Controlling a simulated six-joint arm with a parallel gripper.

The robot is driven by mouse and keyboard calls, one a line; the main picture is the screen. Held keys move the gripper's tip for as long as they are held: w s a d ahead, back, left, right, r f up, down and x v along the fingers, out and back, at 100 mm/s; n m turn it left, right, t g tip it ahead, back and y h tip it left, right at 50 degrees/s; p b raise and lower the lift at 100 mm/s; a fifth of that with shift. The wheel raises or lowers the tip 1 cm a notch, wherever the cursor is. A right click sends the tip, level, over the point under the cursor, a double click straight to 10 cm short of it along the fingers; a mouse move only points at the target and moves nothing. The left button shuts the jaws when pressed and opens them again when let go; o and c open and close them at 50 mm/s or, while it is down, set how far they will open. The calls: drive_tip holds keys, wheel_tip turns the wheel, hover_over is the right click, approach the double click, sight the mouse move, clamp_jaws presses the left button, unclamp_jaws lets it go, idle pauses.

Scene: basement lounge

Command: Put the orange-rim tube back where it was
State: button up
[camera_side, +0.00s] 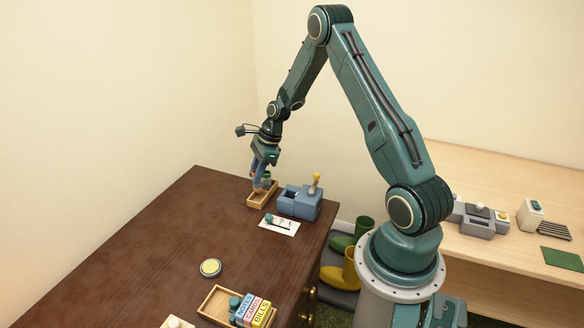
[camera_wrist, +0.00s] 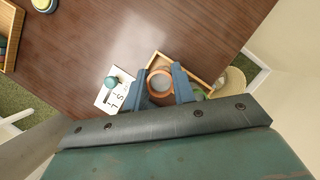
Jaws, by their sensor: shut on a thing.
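The orange-rim tube (camera_wrist: 160,83) is seen from above in the wrist view, with an orange ring around a greyish middle. My gripper (camera_wrist: 161,88) is shut on it, one blue finger on each side. In the side view my gripper (camera_side: 259,183) points down at the small wooden tray (camera_side: 259,201) near the table's far right corner. The tray also shows in the wrist view (camera_wrist: 197,70), around and behind the tube. The fingers hide most of the tube in the side view. I cannot tell whether its bottom touches the tray floor.
A blue box (camera_side: 300,203) with a yellow-knobbed lever stands just right of the tray. A white card (camera_side: 279,226) with a teal knob lies in front. A round yellow-topped tin (camera_side: 210,268) and a wooden tray of labelled blocks (camera_side: 216,303) are nearer. The middle left tabletop is clear.

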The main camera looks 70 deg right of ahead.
sight(255, 191)
drive_tip(key=shift+f, duration=2.15)
drive_tip(key=shift+f, duration=0.1)
drive_tip(key=o, duration=1)
drive_tip(key=shift+c, duration=0.2)
drive_tip(key=v, duration=1.2)
